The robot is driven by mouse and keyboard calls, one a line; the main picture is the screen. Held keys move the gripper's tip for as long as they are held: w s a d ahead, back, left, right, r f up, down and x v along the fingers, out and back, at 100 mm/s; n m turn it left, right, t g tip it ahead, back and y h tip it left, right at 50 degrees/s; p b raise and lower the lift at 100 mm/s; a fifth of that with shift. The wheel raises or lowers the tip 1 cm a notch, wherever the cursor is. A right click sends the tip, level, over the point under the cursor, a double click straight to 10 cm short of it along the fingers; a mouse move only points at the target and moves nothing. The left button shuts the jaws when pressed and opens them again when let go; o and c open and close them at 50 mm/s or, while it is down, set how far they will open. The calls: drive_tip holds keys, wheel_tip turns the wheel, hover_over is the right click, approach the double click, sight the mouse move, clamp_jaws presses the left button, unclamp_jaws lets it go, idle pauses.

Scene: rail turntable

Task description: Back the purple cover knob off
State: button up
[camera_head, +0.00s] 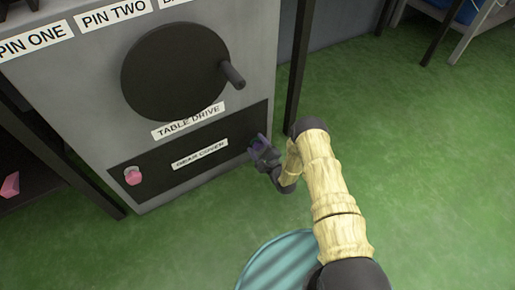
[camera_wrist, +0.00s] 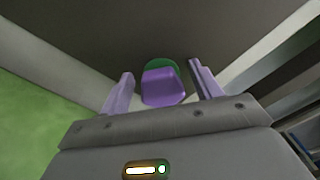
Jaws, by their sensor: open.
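In the wrist view the purple cover knob (camera_wrist: 161,87) sits between the two purple fingers of my gripper (camera_wrist: 160,92), with a gap on each side. A green rounded part (camera_wrist: 161,64) shows behind the knob. In the head view my gripper (camera_head: 258,149) is at the right end of the dark gear cover panel (camera_head: 155,162), and it hides the purple knob there. My gripper is open. A pink knob (camera_head: 132,176) is at the left end of the same panel.
Above the panel is the black table drive wheel (camera_head: 170,75) with a handle (camera_head: 232,75) sticking out at its right. A pink object (camera_head: 10,185) lies at far left.

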drive_tip(key=c, duration=0.9)
drive_tip(key=shift+c, duration=0.2)
